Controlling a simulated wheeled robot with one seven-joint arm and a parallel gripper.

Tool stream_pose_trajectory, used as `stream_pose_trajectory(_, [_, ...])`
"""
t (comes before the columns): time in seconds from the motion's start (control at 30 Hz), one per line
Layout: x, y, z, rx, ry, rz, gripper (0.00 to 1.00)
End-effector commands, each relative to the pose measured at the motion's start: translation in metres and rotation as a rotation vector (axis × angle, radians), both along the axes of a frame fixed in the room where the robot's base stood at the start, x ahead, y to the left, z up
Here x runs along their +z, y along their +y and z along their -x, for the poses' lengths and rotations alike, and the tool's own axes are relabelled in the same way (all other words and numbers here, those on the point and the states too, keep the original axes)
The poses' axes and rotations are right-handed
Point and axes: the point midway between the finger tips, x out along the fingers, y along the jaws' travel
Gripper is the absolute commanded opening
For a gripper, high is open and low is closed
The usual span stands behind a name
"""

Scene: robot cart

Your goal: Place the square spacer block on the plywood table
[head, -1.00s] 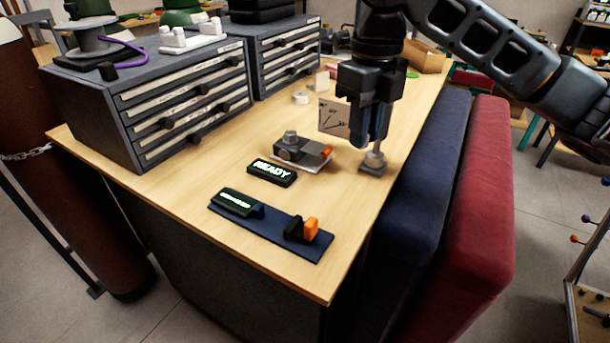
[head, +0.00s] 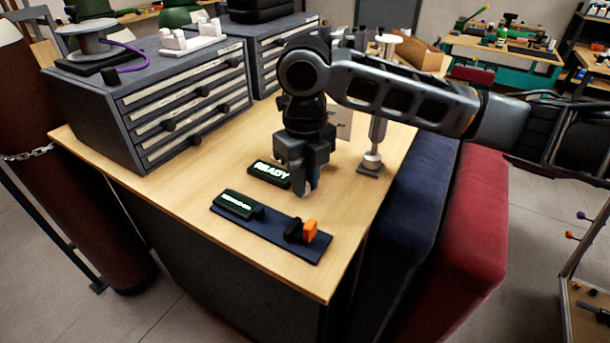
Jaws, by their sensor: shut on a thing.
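The light wood table, which looks like the plywood table (head: 180,198), fills the middle of the head view. My gripper (head: 304,188) points down over its near middle part, just behind the dark blue strip. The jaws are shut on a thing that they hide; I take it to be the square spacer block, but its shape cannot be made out. Whether it touches the tabletop cannot be told from this angle.
A lit READY sign (head: 269,173) lies left of my gripper. In front is the dark blue strip (head: 280,236) with an orange-tipped clamp (head: 302,231). A post on a square base (head: 370,168) stands to the right. Drawer cabinets (head: 165,105) are at the back left. Bare wood lies at the left front.

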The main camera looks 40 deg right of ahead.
Motion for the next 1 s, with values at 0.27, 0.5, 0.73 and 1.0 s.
stream_pose_trajectory(0.27, [-0.002, 0.000, 0.000, 0.000, -0.001, 0.000, 0.00])
stream_pose_trajectory(0.5, [-0.003, 0.000, 0.000, 0.000, 0.000, 0.000, 0.35])
stream_pose_trajectory(0.73, [-0.003, 0.000, 0.000, 0.000, 0.000, 0.000, 0.45])
stream_pose_trajectory(1.0, [0.007, 0.000, 0.000, 0.001, -0.002, 0.000, 0.45])
